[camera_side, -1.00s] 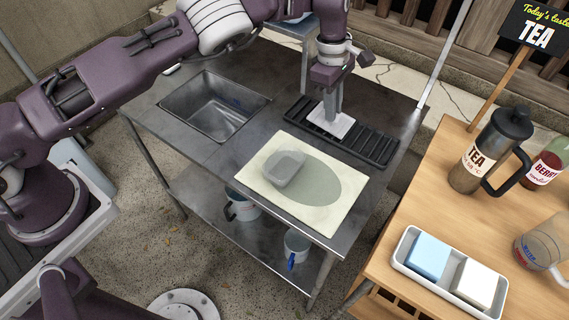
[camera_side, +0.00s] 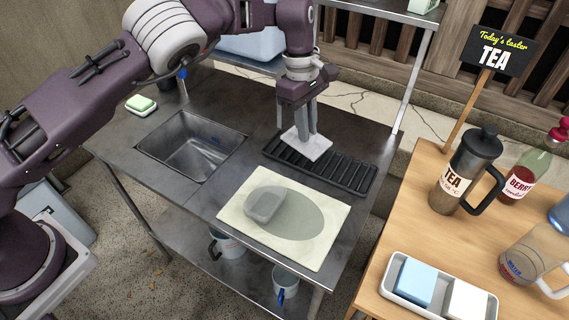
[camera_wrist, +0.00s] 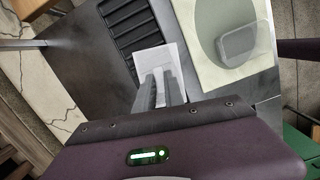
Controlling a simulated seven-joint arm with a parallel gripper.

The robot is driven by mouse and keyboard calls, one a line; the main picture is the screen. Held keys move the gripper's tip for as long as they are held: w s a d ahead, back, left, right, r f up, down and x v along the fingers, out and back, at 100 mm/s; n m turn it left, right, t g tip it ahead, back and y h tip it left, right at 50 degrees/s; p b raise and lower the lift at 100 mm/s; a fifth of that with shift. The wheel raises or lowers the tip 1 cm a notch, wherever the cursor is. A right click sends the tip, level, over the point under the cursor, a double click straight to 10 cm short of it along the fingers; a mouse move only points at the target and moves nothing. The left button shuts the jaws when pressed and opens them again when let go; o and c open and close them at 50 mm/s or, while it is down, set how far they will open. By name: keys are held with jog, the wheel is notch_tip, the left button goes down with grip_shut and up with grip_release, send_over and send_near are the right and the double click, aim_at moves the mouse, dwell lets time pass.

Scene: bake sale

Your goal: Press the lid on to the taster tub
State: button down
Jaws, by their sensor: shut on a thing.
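My gripper (camera_side: 304,130) is shut on a pale, flat, square lid (camera_side: 317,148) and holds it nearly level over the back of the black slatted rack (camera_side: 345,176). The wrist view shows my gripper's fingers (camera_wrist: 160,90) at the lid (camera_wrist: 172,57). The taster tub (camera_side: 263,204), a small grey see-through box with rounded corners, sits on the cream mat (camera_side: 318,258), partly on its grey-green oval. The tub (camera_wrist: 238,46) shows right of the lid in the wrist view. Lid and tub are apart.
A sink (camera_side: 195,145) is left of the mat, with a green-and-white sponge (camera_side: 141,104) behind it. The wooden table (camera_side: 420,240) at right holds a tea press (camera_side: 467,175), a bottle (camera_side: 530,170), a jug (camera_side: 525,262) and a white tray (camera_side: 440,308).

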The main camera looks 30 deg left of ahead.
jog(key=s+r+m+g+y, duration=0.2)
jog(key=s+r+m, duration=0.2)
jog(key=s+m, duration=1.1)
send_over(267, 204)
jog(key=shift+m, duration=0.4)
jog(key=shift+w+x, duration=0.2)
jog(key=shift+x, duration=0.8)
jog(key=shift+w+x, duration=0.2)
jog(key=shift+x, duration=0.75)
jog(key=shift+w+x, duration=0.2)
jog(key=shift+x, duration=0.8)
jog(key=shift+f, duration=0.5)
jog(key=c, duration=1.3)
grip_release()
jog(key=shift+c, duration=0.2)
jog(key=shift+s+v, duration=0.25)
jog(key=shift+v, duration=0.95)
jog(key=shift+s+v, duration=0.25)
jog(key=shift+v, duration=1)
jog(key=shift+r, duration=0.1)
